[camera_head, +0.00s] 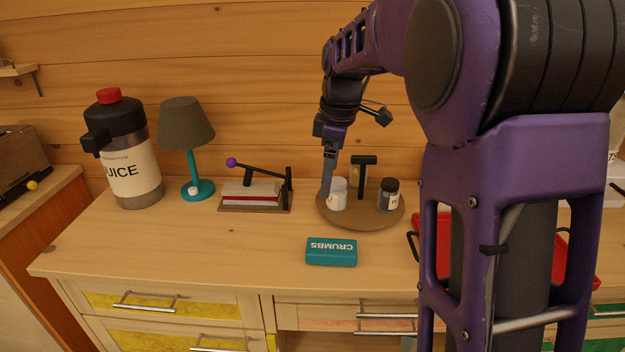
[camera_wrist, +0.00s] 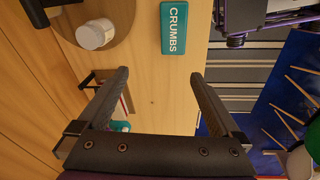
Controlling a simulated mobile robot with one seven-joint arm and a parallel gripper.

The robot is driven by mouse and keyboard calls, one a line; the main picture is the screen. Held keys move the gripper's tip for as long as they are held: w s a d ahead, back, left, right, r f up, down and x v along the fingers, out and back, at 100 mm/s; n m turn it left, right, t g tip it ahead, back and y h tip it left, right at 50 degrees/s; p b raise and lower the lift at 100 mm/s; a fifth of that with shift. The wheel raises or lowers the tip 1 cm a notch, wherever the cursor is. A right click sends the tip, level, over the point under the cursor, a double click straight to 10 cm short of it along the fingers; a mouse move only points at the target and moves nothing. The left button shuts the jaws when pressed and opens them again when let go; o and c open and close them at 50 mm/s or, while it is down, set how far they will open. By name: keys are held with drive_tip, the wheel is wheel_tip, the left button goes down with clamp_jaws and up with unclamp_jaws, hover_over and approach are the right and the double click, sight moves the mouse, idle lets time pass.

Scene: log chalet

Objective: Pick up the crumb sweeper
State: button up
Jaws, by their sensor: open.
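The crumb sweeper is a small teal block (camera_head: 331,252) marked CRUMBS, lying on the wooden counter near its front edge in the head view. In the wrist view the crumb sweeper (camera_wrist: 175,28) lies at the top centre, beyond the fingertips and apart from them. My gripper (camera_wrist: 160,80) is open, with nothing between its two dark fingers. In the head view my gripper (camera_head: 328,175) hangs behind the crumb sweeper, at the left side of the round tray, its fingers partly seen edge-on.
A round wooden tray (camera_head: 362,222) holds a white jar (camera_head: 338,194), a dark-lidded jar (camera_head: 388,195) and a T-handled item. A purple-knobbed press (camera_head: 255,195), a teal lamp (camera_head: 187,130) and a juice dispenser (camera_head: 127,150) stand left. A red tray (camera_head: 562,262) lies right. Counter left of the sweeper is clear.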

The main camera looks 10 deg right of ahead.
wheel_tip(320, 180, down, 3)
drive_tip(key=s+d+n+g, duration=0.1)
drive_tip(key=d+g, duration=0.1)
drive_tip(key=b, duration=0.2)
hover_over(335, 246)
drive_tip(key=shift+h, duration=0.4)
wheel_tip(335, 246, down, 11)
drive_tip(key=shift+w+f, duration=0.1)
drive_tip(key=shift+f, duration=0.1)
drive_tip(key=shift+a+f+b, duration=0.1)
drive_tip(key=shift+f+b, duration=0.4)
drive_tip(key=shift+f, duration=2.35)
drive_tip(key=c, duration=1.4)
drive_tip(key=shift+r, duration=0.1)
wheel_tip(335, 246, up, 10)
drive_tip(key=shift+f+p, duration=0.1)
drive_tip(key=shift+p, duration=0.75)
